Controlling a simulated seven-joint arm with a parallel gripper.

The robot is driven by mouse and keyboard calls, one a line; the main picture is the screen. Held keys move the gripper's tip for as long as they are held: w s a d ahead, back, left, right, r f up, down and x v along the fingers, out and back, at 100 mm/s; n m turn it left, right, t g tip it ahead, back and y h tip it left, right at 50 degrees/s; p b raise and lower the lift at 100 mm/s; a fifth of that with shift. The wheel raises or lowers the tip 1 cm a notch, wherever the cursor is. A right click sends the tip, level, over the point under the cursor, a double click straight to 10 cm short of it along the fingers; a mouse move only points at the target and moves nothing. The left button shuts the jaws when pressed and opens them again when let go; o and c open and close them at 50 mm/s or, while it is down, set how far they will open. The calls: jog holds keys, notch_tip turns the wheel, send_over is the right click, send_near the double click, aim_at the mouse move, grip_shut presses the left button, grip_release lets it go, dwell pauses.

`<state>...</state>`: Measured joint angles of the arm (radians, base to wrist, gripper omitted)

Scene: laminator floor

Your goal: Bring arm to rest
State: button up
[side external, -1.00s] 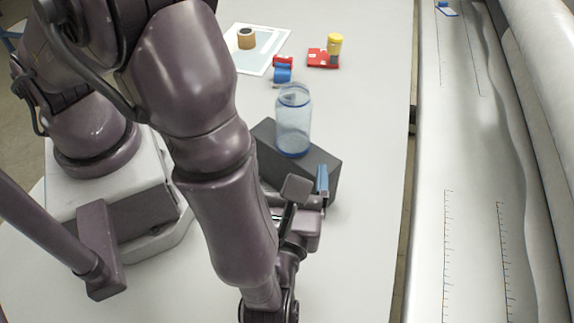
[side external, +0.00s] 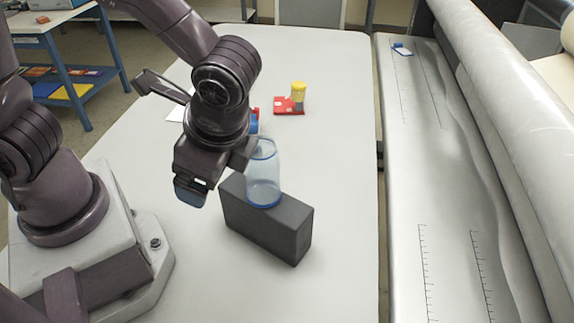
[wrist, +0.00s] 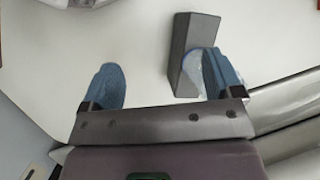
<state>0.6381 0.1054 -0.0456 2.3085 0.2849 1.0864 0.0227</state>
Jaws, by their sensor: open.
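My gripper (side external: 214,176) hangs above the white table, just left of the jar in the side view. Its two blue-padded fingers are spread with nothing between them, as the wrist view shows (wrist: 166,82). A clear bluish jar (side external: 263,180) stands upright on a dark grey block (side external: 266,226); my gripper hides part of its top left. In the wrist view, the block (wrist: 181,50) lies beyond the right finger, which covers most of the jar (wrist: 192,66). I cannot tell whether the finger touches the jar.
A red piece with a yellow-topped item (side external: 298,91) sits farther back on the table (side external: 330,190). A blue and red item (side external: 254,122) is partly hidden behind my gripper. A long roller machine (side external: 440,180) runs along the right. The front right of the table is clear.

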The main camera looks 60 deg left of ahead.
jog(key=a+r+n+t+h, duration=0.4)
jog(key=a+r+n+t, duration=0.2)
jog(key=a+r+n, duration=0.3)
notch_tip(320, 180, up, 4)
jog(key=shift+s+a+f+n+t+h, duration=0.15)
jog(key=shift+a+f+n+t+h, duration=0.2)
jog(key=shift+a, duration=0.2)
jog(key=shift+r, duration=0.1)
